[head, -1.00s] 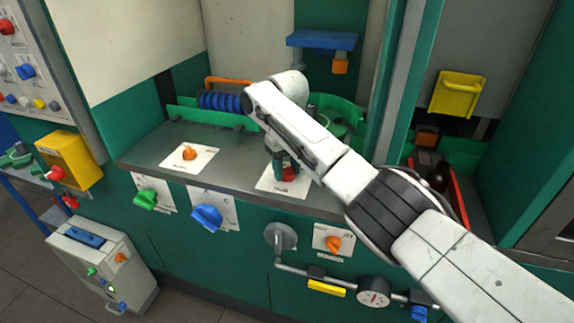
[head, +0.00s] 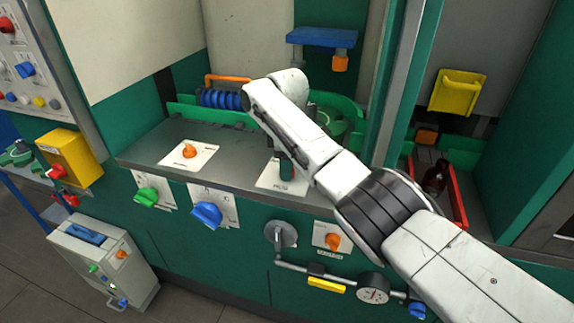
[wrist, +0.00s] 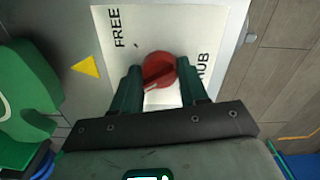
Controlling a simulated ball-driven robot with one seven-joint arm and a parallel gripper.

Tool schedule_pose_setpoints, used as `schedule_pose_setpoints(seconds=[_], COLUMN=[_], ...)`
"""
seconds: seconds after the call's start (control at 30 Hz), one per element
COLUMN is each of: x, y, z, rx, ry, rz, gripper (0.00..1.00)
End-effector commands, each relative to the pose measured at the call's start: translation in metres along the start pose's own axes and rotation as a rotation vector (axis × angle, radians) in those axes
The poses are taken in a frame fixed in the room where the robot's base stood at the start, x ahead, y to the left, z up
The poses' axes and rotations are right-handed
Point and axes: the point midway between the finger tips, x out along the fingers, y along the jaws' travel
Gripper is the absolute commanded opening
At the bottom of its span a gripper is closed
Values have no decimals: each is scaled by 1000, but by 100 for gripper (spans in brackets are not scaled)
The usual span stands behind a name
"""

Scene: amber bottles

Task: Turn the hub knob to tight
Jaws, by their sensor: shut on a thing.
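The red hub knob (wrist: 160,66) sits on a white label plate (wrist: 160,25) in the wrist view. The plate reads FREE at its upper left and HUB at its right. No TIGHT mark shows; the gripper covers the near part of the plate. My gripper (wrist: 159,76) has one dark green finger on each side of the knob and is shut on it. The knob's grip bar lies slantwise, with a pale mark at its lower-left end. In the head view my gripper (head: 286,170) stands over the plate (head: 277,186) on the bench, and the knob is hidden.
An orange knob (head: 190,151) on its own plate is left on the same bench. Green (head: 147,196) and blue (head: 207,213) knobs project from the front panel. A green curved fixture (head: 340,118) stands behind my gripper. A red crate (head: 455,191) holds a dark bottle at right.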

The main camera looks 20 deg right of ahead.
Motion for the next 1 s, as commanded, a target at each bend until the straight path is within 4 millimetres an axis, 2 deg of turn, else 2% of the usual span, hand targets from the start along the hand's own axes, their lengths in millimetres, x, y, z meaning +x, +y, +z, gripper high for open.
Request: schedule_pose_setpoints(seconds=[0.4,0.97,1.0], x=[-1,-2,-2], y=[1,1,1], z=[-1,-1,-1], rx=[-192,-220,-220], ry=[3,3,3], rz=[4,4,4], gripper=[13,13,46])
